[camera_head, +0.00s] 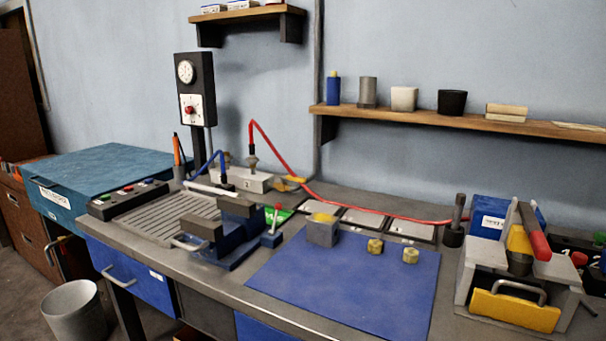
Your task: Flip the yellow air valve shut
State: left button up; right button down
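A small yellow lever (293,179), which looks like the air valve's handle, lies about level at the right end of a grey metal block (240,180) at the back of the bench. The block carries upright fittings. A red hose (272,143) arches up from one fitting, and a blue hose (219,158) stands close by. The red hose runs down past the lever and along the bench to the right. The lever is too small to tell its exact setting. Neither of my grippers is in view.
A blue vise-like fixture (238,232) with a red-knobbed lever stands in front of the block. A gauge post (195,90) rises behind, left. The blue mat (345,285) holds a grey block and two brass nuts. A shelf (430,117) overhangs the back.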

aim_at(299, 179)
jog(key=k, duration=0.6)
jog(key=u, duration=0.7)
jog(key=i, duration=0.65)
jog(key=u, duration=0.8)
jog(key=i, duration=0.95)
jog(key=z, duration=0.7)
jog(key=i, duration=0.5)
jog(key=z, duration=0.95)
